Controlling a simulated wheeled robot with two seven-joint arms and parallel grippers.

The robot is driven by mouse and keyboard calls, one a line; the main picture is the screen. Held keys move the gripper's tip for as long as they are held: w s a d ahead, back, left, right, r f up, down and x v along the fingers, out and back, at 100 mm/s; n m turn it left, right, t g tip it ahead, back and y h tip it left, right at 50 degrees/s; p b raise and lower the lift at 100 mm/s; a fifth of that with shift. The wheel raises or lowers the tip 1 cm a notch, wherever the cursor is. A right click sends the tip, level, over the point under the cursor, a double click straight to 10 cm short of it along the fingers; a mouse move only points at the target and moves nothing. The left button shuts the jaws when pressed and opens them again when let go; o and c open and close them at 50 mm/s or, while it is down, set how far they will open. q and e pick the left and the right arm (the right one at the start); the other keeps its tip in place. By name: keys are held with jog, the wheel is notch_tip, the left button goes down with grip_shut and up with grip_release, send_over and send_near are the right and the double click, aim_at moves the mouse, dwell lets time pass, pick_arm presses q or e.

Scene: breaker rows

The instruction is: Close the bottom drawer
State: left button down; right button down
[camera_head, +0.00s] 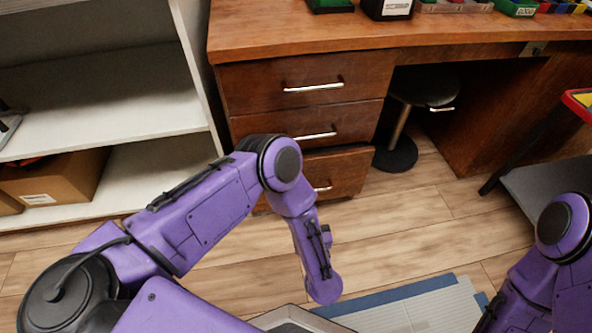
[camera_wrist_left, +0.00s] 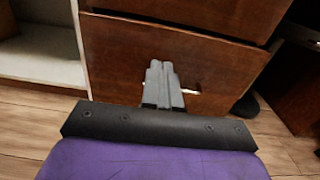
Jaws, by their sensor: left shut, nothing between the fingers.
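The bottom drawer (camera_head: 345,168) is the lowest of the brown wooden drawers under the desk. It seems to stand out a little from the drawer above; how far is hard to tell. My left arm covers its left part in the head view. In the left wrist view, the drawer front (camera_wrist_left: 225,75) fills the middle. My left gripper (camera_wrist_left: 160,64) is shut and empty, its grey fingers pointing at this front and overlapping part of the silver handle (camera_wrist_left: 190,91). Whether the tips touch the front is unclear. The left gripper is hidden in the head view. My right gripper is out of view.
The middle drawer (camera_head: 355,123) and top drawer (camera_head: 350,80) look shut. A white shelf unit (camera_head: 110,125) stands left, with a cardboard box (camera_head: 55,178). A black stool (camera_head: 397,155) stands right of the drawers.

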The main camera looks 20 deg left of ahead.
pick_arm(q)
jog(key=b+x, duration=0.3)
jog(key=x, duration=0.9)
jog(key=shift+w+a+f, duration=0.15)
jog(key=shift+w+a, duration=0.1)
jog(key=shift+a, duration=0.05)
jog(key=shift+w+a, duration=0.2)
jog(key=shift+w, duration=0.15)
